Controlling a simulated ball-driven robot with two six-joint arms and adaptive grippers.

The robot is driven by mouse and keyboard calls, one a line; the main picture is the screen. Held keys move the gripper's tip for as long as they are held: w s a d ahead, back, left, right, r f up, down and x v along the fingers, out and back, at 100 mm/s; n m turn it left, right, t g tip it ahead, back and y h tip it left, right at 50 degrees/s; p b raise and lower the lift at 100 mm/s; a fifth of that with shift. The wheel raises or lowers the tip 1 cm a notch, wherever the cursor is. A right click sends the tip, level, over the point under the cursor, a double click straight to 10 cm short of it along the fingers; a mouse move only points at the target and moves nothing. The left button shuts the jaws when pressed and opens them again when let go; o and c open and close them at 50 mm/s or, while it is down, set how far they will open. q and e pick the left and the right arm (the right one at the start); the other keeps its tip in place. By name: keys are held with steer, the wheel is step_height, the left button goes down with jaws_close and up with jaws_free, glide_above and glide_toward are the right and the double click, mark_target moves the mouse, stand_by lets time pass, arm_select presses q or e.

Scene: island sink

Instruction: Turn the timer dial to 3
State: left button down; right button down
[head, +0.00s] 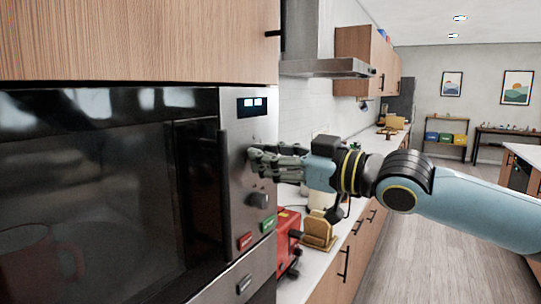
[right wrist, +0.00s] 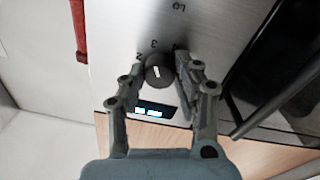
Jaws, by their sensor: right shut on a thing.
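The timer dial (right wrist: 159,71) is a dark round knob with a short white mark, on the microwave's steel control panel (head: 245,150). The digits 2 and 3 show beside it in the right wrist view, where the panel appears upside down. The mark lies roughly along the line towards the 3; its exact setting is hard to tell. My right gripper (head: 253,158) reaches the upper panel from the right, and in the right wrist view its fingers (right wrist: 161,65) are on both sides of the dial, shut on it. In the head view the fingers hide the dial. My left gripper is out of view.
A second knob (head: 259,200) sits below my fingers, above a green button (head: 268,223) and a red button (head: 245,241). The vertical door handle (head: 225,180) is just left of the panel. A lit display (head: 252,106) is above. A red toaster (head: 287,240) stands on the counter.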

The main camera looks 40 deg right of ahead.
mark_target(254, 98)
steer(key=shift+f, duration=0.15)
steer(key=c, duration=1)
jaws_free()
steer(key=shift+o, duration=0.2)
step_height(254, 98, up, 10)
steer(key=shift+r, duration=0.1)
steer(key=shift+s, duration=0.1)
